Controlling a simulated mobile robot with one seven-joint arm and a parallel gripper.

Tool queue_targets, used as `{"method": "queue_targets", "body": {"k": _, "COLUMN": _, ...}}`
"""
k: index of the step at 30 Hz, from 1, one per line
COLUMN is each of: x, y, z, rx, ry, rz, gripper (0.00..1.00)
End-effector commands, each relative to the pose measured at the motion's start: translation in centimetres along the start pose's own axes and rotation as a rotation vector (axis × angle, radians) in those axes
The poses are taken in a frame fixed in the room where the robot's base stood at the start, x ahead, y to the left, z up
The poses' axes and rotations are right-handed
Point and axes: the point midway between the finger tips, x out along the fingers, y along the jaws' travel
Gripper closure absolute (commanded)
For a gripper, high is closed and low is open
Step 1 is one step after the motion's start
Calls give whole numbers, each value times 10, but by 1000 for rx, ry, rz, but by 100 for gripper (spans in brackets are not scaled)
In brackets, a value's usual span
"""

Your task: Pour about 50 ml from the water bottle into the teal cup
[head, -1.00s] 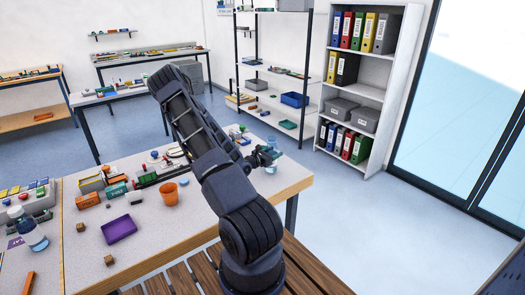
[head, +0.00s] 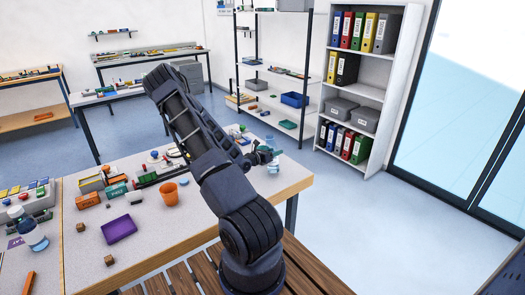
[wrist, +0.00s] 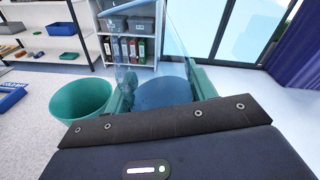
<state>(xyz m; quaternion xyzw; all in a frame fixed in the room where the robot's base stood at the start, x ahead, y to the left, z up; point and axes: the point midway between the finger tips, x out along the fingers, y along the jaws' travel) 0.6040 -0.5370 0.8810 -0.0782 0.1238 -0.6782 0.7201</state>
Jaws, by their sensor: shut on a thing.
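My gripper (wrist: 161,92) is shut on the clear water bottle (wrist: 174,62), which has a bluish tint. In the wrist view its clear wall extends up past the fingers, and its lower part is hidden by my wrist. I cannot see any stream of water.
On the table (head: 160,232) are an orange cup (head: 168,194), a purple tray (head: 119,229), small boxes and blocks. A binder shelf (head: 371,90) and a metal rack (head: 257,75) stand behind.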

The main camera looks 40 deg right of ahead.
Motion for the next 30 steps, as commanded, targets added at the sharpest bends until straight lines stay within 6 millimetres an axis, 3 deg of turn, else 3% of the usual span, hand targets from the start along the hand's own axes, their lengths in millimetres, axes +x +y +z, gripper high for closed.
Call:
{"method": "queue_targets", "body": {"k": 16, "x": 3, "y": 11, "z": -5, "rx": -342, "ry": 92, "rz": 2, "gripper": 73}}
{"method": "queue_targets", "body": {"k": 30, "x": 1, "y": 6, "z": -24, "rx": -639, "ry": 171, "rz": 3, "gripper": 73}}
